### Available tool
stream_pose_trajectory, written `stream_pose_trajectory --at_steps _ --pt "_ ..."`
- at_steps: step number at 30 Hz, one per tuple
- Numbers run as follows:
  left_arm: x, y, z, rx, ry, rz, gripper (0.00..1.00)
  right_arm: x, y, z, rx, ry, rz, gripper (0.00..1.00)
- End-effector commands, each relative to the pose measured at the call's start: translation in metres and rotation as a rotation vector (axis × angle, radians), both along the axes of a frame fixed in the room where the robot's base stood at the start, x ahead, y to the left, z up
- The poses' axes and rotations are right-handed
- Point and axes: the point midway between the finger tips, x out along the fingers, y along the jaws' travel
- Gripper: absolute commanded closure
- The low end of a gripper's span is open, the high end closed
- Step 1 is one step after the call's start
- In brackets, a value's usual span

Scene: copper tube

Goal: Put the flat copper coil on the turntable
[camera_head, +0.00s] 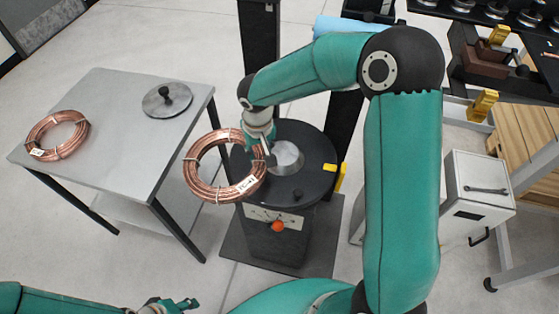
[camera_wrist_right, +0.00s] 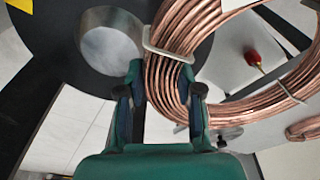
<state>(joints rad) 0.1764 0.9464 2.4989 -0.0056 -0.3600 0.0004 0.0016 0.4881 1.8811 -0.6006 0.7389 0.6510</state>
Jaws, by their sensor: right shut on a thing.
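My right gripper (camera_head: 264,152) is shut on the near-turntable side of a copper coil (camera_head: 193,176), a ring of tube with pale bands and a white tag. The coil hangs left of the turntable (camera_head: 318,150), overlapping its left edge in the head view. The wrist view shows the coil (camera_wrist_right: 166,82) between the fingers (camera_wrist_right: 161,75). The turntable is a black disc with a silver round hub (camera_head: 286,158); the hub (camera_wrist_right: 112,46) is empty. A second copper coil (camera_head: 76,141) lies on the grey table (camera_head: 120,135). My left gripper (camera_head: 172,304) is at the bottom edge, its jaws unclear.
A grey disc with a black knob (camera_head: 168,98) lies on the table. The turntable's stand has an orange knob (camera_head: 278,226) and a yellow piece (camera_head: 340,176) at its right rim. A white box (camera_head: 478,190) stands at right. A shelf with dark parts is at upper right.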

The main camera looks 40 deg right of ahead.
Motion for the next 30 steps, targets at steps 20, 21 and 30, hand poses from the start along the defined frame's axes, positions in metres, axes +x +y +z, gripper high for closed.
stream_pose_trajectory --at_steps 20,21,30 --pt "0.000 0.000 -0.057 0.000 0.000 0.000 0.60 -0.078 -0.113 0.100 0.026 -0.019 -1.024 1.00" --pt "0.000 0.000 -0.057 0.000 0.000 0.000 0.60 -0.078 -0.112 0.093 0.026 -0.017 -1.023 1.00" --pt "0.000 0.000 -0.059 0.000 0.000 0.000 0.60 -0.078 -0.112 0.022 0.024 -0.016 -1.019 1.00"
